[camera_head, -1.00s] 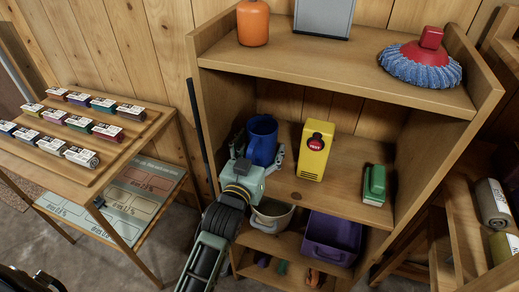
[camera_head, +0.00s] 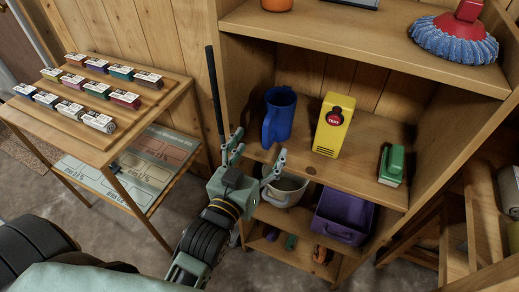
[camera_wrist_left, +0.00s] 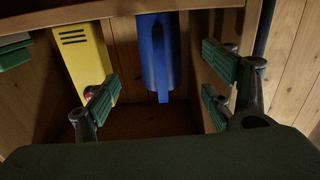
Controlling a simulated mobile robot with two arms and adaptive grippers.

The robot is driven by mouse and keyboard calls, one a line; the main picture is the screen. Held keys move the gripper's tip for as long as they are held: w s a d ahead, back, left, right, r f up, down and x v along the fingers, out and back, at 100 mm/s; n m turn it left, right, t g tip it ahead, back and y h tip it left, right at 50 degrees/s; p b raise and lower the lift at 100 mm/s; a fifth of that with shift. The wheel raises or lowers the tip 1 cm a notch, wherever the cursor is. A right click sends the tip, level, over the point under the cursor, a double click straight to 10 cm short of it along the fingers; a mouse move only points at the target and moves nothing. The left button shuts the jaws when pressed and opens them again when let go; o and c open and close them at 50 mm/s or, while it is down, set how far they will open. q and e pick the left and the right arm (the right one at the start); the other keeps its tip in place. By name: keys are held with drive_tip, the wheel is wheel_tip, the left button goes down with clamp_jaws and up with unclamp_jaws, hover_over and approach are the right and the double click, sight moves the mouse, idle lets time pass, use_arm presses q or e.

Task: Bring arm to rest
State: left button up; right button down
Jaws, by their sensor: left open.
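My left gripper (camera_head: 254,160) is open and empty in the head view, in front of the shelf unit's middle shelf. Its two fingers are spread apart, below and in front of a blue mug (camera_head: 279,115) and not touching it. In the left wrist view the fingers (camera_wrist_left: 162,90) are wide apart, with the blue mug (camera_wrist_left: 158,52) showing beyond and between them. The mug stands on the middle shelf, its handle facing me. My right gripper is not in view.
A yellow box (camera_head: 333,124) and a green brush-like item (camera_head: 391,164) share the middle shelf (camera_head: 310,163). A grey pot (camera_head: 283,190) and purple bin (camera_head: 341,216) stand below. A table (camera_head: 119,152) with several labelled rolls is at left. A dark pole (camera_head: 215,100) stands beside the shelf.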

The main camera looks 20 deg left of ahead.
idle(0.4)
use_arm(q)
drive_tip(key=shift+f, duration=0.4)
drive_tip(key=s+a+f+g, duration=0.1)
drive_tip(key=s+f+g, duration=0.55)
drive_tip(key=f, duration=0.45)
drive_tip(key=s+a+f+m+g, duration=0.1)
drive_tip(key=s+f+g, duration=0.25)
drive_tip(key=s, duration=0.35)
drive_tip(key=s+a+f+m+g, duration=0.1)
drive_tip(key=s+f+g, duration=0.25)
drive_tip(key=s, duration=0.25)
wheel_tip(320, 180, down, 24)
drive_tip(key=s+g, duration=0.1)
drive_tip(key=g, duration=0.1)
drive_tip(key=s+a+f+g, duration=0.1)
drive_tip(key=s+a+f, duration=0.1)
drive_tip(key=s+f, duration=1.5)
drive_tip(key=shift+s+a+f+p, duration=0.15)
drive_tip(key=shift+a+f+p, duration=0.1)
drive_tip(key=shift+a+p, duration=0.1)
